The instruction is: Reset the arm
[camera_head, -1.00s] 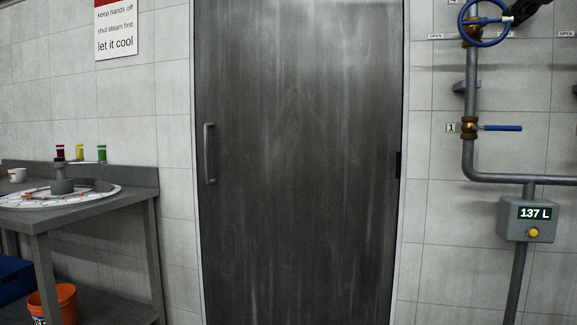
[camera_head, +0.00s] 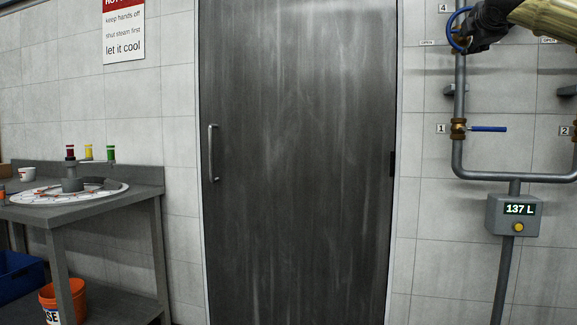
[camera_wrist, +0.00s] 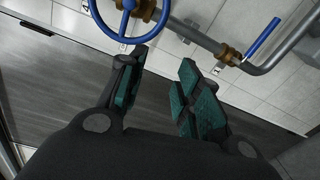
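My gripper (camera_wrist: 158,88) fills the lower part of the wrist view. Its two green-padded fingers stand apart with nothing between them. Beyond the fingertips are the blue handwheel (camera_wrist: 130,12) and a valve with a blue lever (camera_wrist: 262,38). In the head view my gripper (camera_head: 466,44) is dark and sits at the upper right, in front of the blue handwheel (camera_head: 453,22), hiding part of it. I cannot tell from the head view whether it touches the wheel; the wrist view shows a gap. My forearm in a tan sleeve reaches in from the right.
A grey metal door (camera_head: 300,160) stands in the middle. A blue-levered valve (camera_head: 488,129) and a box reading 137 L (camera_head: 514,215) are on the pipework at right. A grey bench (camera_head: 100,205) is at left, with an orange bucket (camera_head: 62,300) and blue crate (camera_head: 20,275) below.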

